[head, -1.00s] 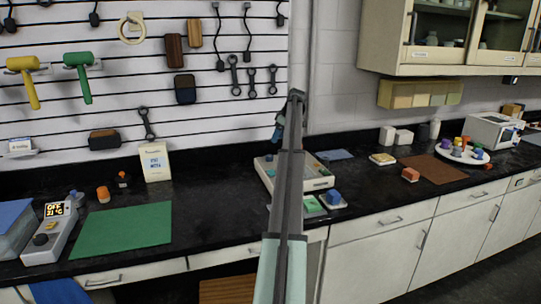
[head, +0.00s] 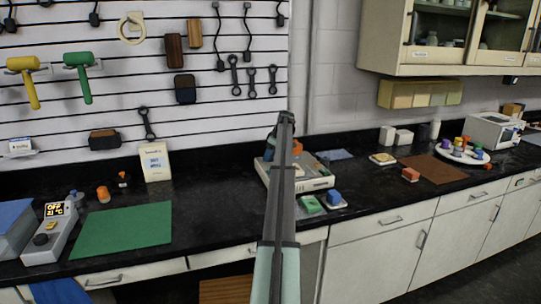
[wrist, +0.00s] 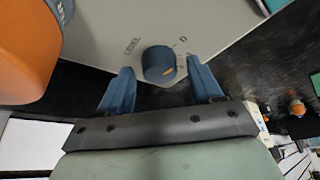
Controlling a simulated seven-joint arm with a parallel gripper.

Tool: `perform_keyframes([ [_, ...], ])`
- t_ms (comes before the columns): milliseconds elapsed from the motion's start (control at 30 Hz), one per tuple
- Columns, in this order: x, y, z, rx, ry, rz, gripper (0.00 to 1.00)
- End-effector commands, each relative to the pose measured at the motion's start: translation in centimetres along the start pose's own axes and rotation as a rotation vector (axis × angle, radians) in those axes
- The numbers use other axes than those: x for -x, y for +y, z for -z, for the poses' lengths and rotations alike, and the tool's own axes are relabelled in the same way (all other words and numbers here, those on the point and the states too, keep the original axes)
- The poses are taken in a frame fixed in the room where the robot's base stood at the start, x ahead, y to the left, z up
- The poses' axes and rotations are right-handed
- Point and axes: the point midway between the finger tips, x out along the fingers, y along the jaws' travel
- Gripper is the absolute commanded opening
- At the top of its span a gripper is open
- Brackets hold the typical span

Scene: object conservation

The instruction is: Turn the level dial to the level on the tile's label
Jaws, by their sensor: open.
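In the wrist view, a dark blue round dial (wrist: 157,62) sits on a pale panel (wrist: 105,35) marked LEVEL. Its orange mark lies on the lower right side of its face, and a small mark like 0 is printed to its upper right. My gripper (wrist: 159,74) is open, with one blue finger on each side of the dial. I cannot tell whether either finger touches it. In the head view my arm hides the dial and most of the gripper. I cannot pick out a tile with a readable label.
A large orange object (wrist: 22,50) stands close to my left finger in the wrist view. In the head view, a pale unit (head: 313,184), a green block (head: 310,203) and a blue block (head: 333,197) are near my arm. A green mat (head: 120,233) lies left.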

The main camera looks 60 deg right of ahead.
Motion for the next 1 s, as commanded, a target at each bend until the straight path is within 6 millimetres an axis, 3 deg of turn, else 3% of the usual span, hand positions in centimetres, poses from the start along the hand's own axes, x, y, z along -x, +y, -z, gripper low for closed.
perform_keyframes([
  [133, 0.0, -0.01, 0.01, 0.0, 0.0, 0.0, 0.65],
  [700, 0.01, -0.01, 0.01, 0.0, 0.0, 0.0, 0.1],
  [1000, 0.01, -0.09, -0.01, -0.034, 0.0, -0.015, 0.1],
])
